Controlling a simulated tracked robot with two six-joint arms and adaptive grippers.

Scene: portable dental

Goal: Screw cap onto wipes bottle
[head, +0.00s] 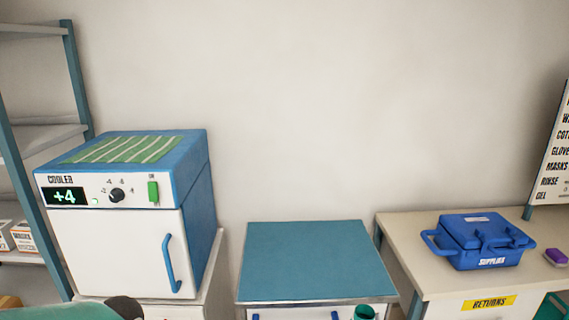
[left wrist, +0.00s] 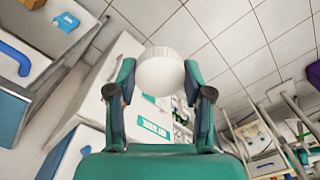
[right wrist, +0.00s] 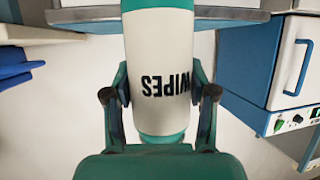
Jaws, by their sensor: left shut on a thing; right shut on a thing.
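My left gripper (left wrist: 160,82) is shut on a white round cap (left wrist: 160,72) with a ribbed edge, seen in the left wrist view. My right gripper (right wrist: 160,110) is shut on the wipes bottle (right wrist: 160,60), a white cylinder with teal bands and "WIPES" lettering. The lettering and the cooler both appear inverted in the right wrist view, so the bottle stands upright. Its mouth is hidden in that view. The cap and bottle are apart. In the head view a small teal round part shows at the bottom edge; I cannot tell whether it is bottle or gripper.
The blue-topped cabinet (head: 305,260) is bare. A cooler (head: 125,245) stands on its left. On the right a returns table (head: 405,228) carries a blue supplies case (head: 480,240) and a purple item (head: 555,257). A shelf rack (head: 75,80) is at far left.

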